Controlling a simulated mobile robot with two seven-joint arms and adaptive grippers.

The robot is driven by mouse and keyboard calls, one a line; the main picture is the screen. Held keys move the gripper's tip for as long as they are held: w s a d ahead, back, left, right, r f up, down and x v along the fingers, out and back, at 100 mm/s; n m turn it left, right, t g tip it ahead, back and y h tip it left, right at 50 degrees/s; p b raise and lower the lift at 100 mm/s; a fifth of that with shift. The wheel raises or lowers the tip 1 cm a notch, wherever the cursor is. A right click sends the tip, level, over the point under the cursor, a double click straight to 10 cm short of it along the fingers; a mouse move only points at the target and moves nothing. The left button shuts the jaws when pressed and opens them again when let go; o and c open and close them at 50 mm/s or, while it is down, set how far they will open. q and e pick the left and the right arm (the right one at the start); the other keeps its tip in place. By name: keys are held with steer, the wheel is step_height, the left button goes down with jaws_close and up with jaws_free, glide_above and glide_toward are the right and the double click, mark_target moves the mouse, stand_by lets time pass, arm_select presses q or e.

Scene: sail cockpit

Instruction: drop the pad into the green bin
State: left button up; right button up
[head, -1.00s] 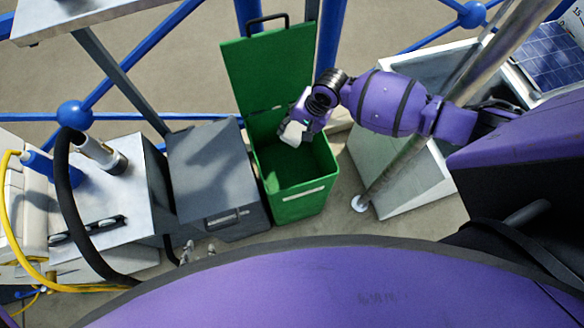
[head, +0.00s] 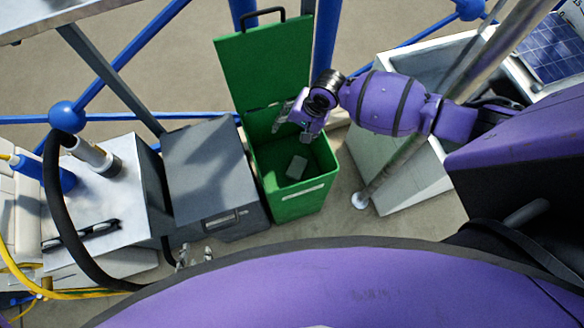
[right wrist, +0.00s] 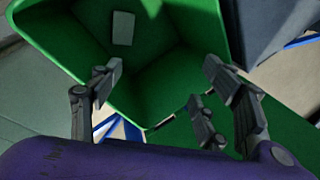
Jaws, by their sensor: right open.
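The pad (head: 296,167), a small grey-white block, is inside the green bin (head: 300,207), low down and apart from my gripper. It also shows in the right wrist view (right wrist: 123,28) as a pale rectangle deep in the bin. The bin's lid (head: 264,68) stands open at the back. My right gripper (head: 280,118) is above the bin's opening, with its fingers spread and empty. My left gripper (head: 195,256) shows only by its fingertips, which are apart, low in the head view in front of the grey box; the rest is hidden by my body.
A dark grey box (head: 215,165) stands close left of the bin. A pale open-topped box (head: 400,170) and a slanted metal pole (head: 425,120) are to its right. Blue railing (head: 110,118) runs behind. A white locker (head: 105,200) with a black hose is at left.

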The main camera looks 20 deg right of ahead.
steer(key=v, duration=1.2)
